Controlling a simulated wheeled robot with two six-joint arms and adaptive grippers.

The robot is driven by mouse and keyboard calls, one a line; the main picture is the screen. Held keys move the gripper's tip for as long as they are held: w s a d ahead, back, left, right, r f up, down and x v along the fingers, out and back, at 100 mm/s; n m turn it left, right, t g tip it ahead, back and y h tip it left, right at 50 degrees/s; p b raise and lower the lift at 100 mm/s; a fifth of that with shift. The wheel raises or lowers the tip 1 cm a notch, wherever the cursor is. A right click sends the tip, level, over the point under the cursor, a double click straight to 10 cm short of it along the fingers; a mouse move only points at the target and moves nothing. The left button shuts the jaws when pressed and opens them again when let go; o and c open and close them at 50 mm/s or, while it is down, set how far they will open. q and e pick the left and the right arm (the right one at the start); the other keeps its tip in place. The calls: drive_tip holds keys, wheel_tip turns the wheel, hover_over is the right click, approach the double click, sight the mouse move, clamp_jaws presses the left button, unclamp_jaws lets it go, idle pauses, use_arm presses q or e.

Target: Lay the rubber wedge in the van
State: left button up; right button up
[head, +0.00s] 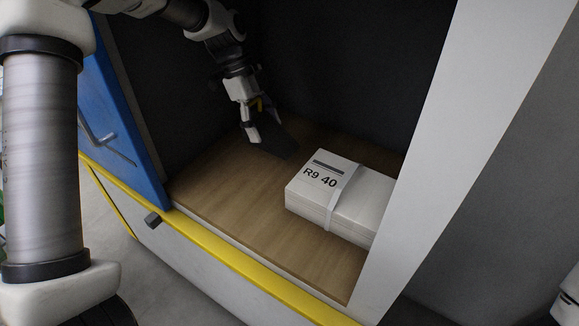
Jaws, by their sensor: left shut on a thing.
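The van's load space has a wooden floor (225,205) with dark inner walls. My left gripper (262,138) reaches inside it and is shut on a dark rubber wedge (277,141). The wedge is low, close to the back of the wooden floor. I cannot tell whether it touches the floor. Its left part is hidden by the gripper fingers. My right gripper is not clearly in view; only a small white piece of an arm shows at the lower right edge.
A strapped white newspaper bundle (311,187) marked "R9 40" lies on the wooden floor to the right of the wedge. A yellow sill (225,256) edges the opening. A blue door panel (125,133) stands at the left and a white post (430,145) at the right. The front left floor is clear.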

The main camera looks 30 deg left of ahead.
use_arm(q)
wheel_tip(320, 180, down, 10)
drive_tip(key=shift+r+b, duration=0.25)
drive_tip(key=shift+b, duration=0.25)
drive_tip(key=o, duration=1.6)
drive_tip(key=p+v, duration=0.1)
drive_tip(key=v, duration=0.6)
drive_tip(key=shift+a+r, duration=0.1)
drive_tip(key=shift+r, duration=0.2)
